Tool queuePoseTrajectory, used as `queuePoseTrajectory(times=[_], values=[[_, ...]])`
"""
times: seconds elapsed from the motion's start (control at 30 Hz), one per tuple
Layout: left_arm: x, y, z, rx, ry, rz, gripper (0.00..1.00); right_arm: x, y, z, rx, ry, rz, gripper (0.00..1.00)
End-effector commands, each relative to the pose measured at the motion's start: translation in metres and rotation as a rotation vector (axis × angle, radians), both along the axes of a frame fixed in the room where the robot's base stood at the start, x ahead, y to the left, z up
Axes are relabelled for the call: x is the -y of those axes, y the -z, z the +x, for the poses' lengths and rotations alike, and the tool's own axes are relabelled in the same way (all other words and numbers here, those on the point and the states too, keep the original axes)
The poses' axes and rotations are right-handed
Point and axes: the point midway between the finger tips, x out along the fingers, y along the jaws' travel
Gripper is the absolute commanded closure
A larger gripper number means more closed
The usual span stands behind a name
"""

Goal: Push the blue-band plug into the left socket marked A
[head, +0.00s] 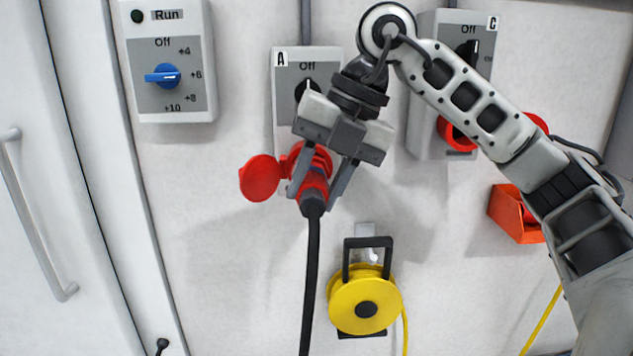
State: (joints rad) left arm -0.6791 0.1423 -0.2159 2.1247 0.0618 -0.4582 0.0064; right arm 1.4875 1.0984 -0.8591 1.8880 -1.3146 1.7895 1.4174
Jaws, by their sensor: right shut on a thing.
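The left socket box marked A (281,95) is on the wall, with a black switch under the word Off. Its red lid (260,178) hangs open to the left of the red socket (293,158). My right gripper (317,190) is shut on a red plug (314,184) just below the socket. A dark bluish band shows on the plug between the fingers. The plug's front end is at the socket mouth; the gripper hides part of it, so I cannot tell how deep it sits. A black cable (311,270) hangs down from the plug. My left gripper is not in view.
A box marked C (424,135) with a red socket is at the right, partly behind my right arm. A blue-knob control box (140,60), a yellow cable reel (345,315) and an orange wall bin (508,212) are around.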

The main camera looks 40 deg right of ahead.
Motion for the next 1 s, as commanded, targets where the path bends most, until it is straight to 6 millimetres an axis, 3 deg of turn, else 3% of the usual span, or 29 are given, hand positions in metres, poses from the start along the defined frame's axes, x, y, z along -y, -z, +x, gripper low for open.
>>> queuePoseTrajectory(times=[1.0], values=[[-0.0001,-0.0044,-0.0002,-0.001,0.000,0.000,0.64,0.0054,-0.0008,0.0095,0.001,0.000,0.002,0.97]])
